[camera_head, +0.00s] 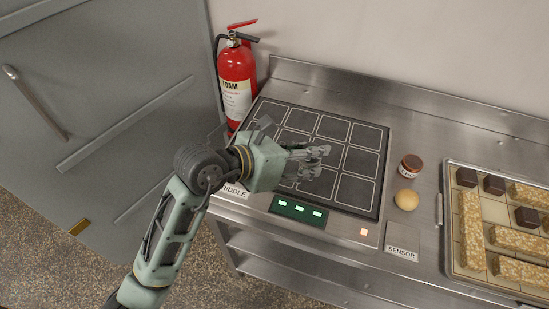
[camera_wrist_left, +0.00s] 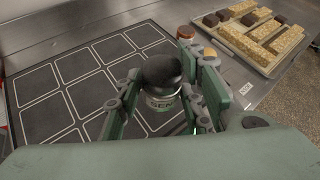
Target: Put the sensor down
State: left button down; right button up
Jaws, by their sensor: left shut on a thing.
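My left gripper (camera_head: 312,163) is over the dark griddle plate with its grid of squares (camera_head: 362,162). In the left wrist view its fingers are shut on the sensor (camera_wrist_left: 160,72), a small squat thing with a dark rounded top and a metallic body with a partly covered label. The sensor is upright between the fingers. In the head view the fingers mostly hide it. I cannot tell whether its base touches the plate. A "SENSOR" plate (camera_head: 402,254) is on the counter's front, right of the griddle. My right gripper is out of view.
A tray (camera_head: 452,262) of oat bars and dark cubes lies farther right. A red fire extinguisher (camera_head: 237,73) stands at the back left. Bare counter shows before the ball.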

pick_arm(q)
jog(key=w+a+f, duration=0.1)
jog(key=a, duration=0.1)
jog(key=w+a+f+p, duration=0.1)
jog(key=w+a+f, duration=0.3)
jog(key=shift+w+a, duration=0.1)
jog(key=shift+a, duration=0.05)
notch_tip(320, 180, down, 3)
jog(key=shift+f+p, duration=0.1)
jog(key=shift+p, duration=0.55)
jog(key=shift+f, duration=0.5)
jog(key=c, duration=1.2)
grip_release()
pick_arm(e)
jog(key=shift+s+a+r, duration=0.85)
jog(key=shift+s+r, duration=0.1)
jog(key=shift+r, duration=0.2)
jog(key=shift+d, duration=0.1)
